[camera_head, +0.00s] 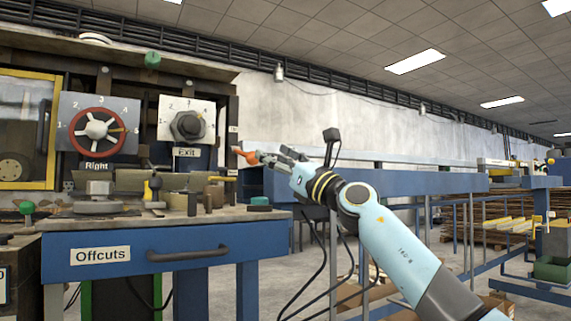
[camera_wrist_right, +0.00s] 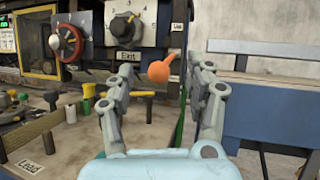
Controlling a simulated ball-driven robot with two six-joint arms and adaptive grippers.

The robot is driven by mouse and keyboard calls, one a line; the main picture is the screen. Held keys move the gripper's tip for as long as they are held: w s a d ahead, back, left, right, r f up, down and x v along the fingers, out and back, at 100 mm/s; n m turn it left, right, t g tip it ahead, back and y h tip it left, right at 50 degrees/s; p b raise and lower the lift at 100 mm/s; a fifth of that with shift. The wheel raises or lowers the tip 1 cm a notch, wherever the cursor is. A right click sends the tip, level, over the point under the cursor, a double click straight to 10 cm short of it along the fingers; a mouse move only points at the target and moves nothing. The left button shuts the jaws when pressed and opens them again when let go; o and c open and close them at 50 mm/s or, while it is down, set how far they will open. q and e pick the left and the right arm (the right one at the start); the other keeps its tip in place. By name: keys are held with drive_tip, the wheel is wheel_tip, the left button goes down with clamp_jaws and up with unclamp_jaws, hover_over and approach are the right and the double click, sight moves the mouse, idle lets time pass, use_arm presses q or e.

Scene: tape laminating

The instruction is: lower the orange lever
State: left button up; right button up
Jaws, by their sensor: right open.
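The orange lever (camera_head: 246,155) is at the right side of the machine, just beyond the fingertips of my right gripper (camera_head: 273,157) in the head view. In the right wrist view the orange lever (camera_wrist_right: 161,69) has a round knob and a short stem pointing up to the right. It appears between the two open fingers of my right gripper (camera_wrist_right: 163,78). I cannot tell from the pictures whether either finger touches it. My left gripper is not in view.
A dial labelled Right (camera_head: 97,130) and a dial labelled Exit (camera_head: 187,125) are on the machine front, left of the lever. Small tools and pegs stand on the worktop (camera_wrist_right: 55,150). An Offcuts drawer (camera_head: 180,252) is below. A blue frame (camera_head: 420,181) extends right.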

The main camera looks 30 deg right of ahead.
drive_tip(key=shift+v, duration=1.9)
drive_tip(key=shift+f, duration=0.1)
